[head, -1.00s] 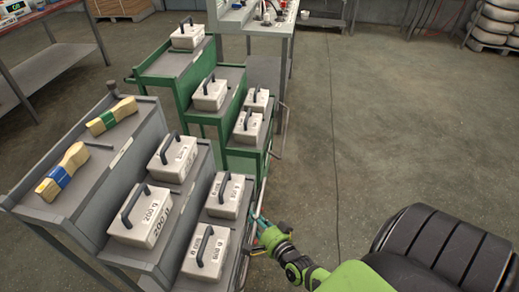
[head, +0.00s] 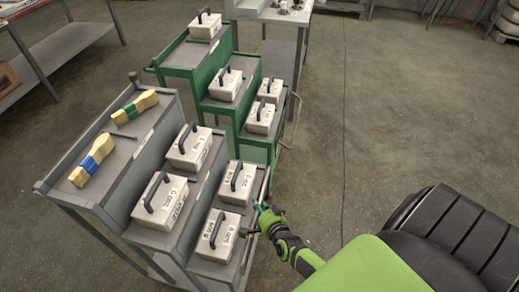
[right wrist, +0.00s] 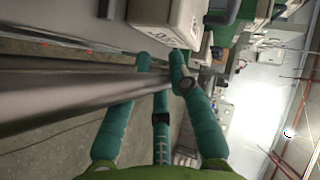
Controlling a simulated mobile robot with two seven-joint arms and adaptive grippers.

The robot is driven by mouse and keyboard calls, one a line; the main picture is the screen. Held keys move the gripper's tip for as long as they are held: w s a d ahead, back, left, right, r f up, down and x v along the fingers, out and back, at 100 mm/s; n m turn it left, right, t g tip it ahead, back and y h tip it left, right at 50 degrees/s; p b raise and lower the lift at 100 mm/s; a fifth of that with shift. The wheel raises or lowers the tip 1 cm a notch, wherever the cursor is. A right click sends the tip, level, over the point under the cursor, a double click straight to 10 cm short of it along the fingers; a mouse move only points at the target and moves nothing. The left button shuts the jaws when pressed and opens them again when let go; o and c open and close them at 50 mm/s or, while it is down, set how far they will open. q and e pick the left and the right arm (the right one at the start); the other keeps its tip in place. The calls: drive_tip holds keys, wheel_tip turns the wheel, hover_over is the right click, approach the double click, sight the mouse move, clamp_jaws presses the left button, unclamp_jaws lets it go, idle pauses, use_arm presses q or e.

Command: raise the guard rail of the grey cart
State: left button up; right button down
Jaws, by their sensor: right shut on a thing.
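The grey cart (head: 143,158) stands at the left of the head view, with stepped shelves. Its guard rail (head: 264,186) is a thin metal bar along the right side of its lowest step, close to the shelf edge. My right gripper (head: 265,210) is shut on this rail, with its arm coming from the lower right. In the right wrist view, the rail (right wrist: 55,90) is a thick grey bar from the left, running in between the teal fingers of the gripper (right wrist: 158,62). The fingers partly hide the rail. My left gripper is out of view.
White boxes with dark handles (head: 160,203) and two wooden pieces with blue and green bands (head: 92,160) rest on the grey cart. A green cart (head: 188,72) with similar boxes stands just behind. The floor to the right is clear.

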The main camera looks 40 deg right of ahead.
drive_tip(key=shift+w+d+r, duration=0.15)
drive_tip(key=shift+w+r, duration=0.05)
drive_tip(key=shift+r, duration=0.05)
drive_tip(key=c, duration=1.1)
unclamp_jaws()
drive_tip(key=shift+f, duration=0.1)
drive_tip(key=shift+s, duration=0.1)
drive_tip(key=v, duration=1.2)
